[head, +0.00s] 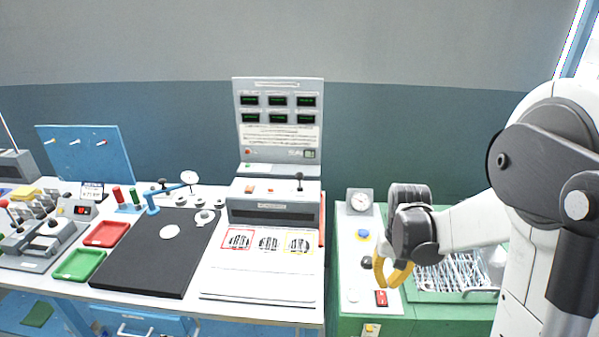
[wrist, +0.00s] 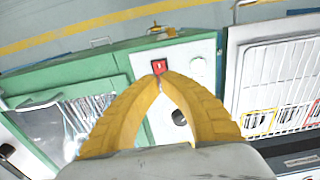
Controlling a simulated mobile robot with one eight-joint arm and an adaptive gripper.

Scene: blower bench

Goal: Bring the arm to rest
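My gripper (head: 387,283) has two yellow curved fingers and points down over the green bench at the right in the head view. In the wrist view the fingertips (wrist: 160,78) meet with nothing seen between them. A red switch (head: 381,298) sits on the light panel of the green bench, close by the tips. In the wrist view the red switch (wrist: 159,66) shows just beyond the fingertips; I cannot tell whether they touch it.
A wire-filled green tray (head: 455,297) lies right of my gripper. A round gauge (head: 360,201), a blue knob (head: 362,235) and a dark knob (head: 368,262) stand on the panel. The white bench's console (head: 278,130) rises to the left. Open air lies above the benches.

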